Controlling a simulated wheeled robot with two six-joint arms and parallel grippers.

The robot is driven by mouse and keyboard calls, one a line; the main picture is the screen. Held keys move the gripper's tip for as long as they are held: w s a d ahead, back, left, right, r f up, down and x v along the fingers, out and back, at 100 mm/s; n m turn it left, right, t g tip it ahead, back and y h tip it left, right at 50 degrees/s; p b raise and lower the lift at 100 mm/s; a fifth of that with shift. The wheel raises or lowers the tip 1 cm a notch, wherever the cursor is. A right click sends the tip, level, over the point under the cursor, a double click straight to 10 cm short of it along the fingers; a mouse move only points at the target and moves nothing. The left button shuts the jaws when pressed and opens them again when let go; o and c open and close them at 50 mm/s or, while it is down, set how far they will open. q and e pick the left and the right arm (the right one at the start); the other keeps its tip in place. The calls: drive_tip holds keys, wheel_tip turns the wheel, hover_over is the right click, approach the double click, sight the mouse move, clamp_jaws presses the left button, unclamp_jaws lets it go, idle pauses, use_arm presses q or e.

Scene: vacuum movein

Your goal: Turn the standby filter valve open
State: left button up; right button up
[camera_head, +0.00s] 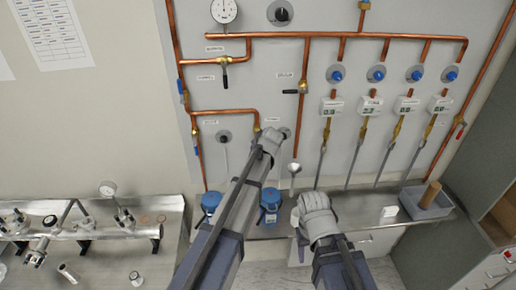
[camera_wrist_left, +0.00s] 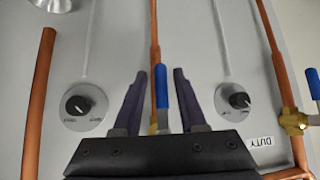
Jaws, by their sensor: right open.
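In the left wrist view, the standby filter valve (camera_wrist_left: 162,92) has a blue lever lying along a vertical copper pipe. My left gripper (camera_wrist_left: 160,76) is open, with one dark finger on each side of the lever and gaps showing between. Part of the valve body is hidden behind the gripper. In the head view my left arm covers most of this valve, and the left fingers are hidden. My right gripper (camera_head: 313,192) is low over the bench, away from the valve; its fingers hardly show.
The duty valve (camera_wrist_left: 311,105) with its blue lever is beside it, near an upside-down DUTY label (camera_wrist_left: 262,142). Two black dials (camera_wrist_left: 77,105) flank the standby pipe.

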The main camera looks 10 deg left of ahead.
use_arm(q)
drive_tip(key=shift+o, duration=0.3)
drive_tip(key=p+v, duration=0.5)
drive_tip(key=v, duration=0.2)
drive_tip(key=shift+s+r, duration=0.25)
drive_tip(key=shift+d, duration=0.1)
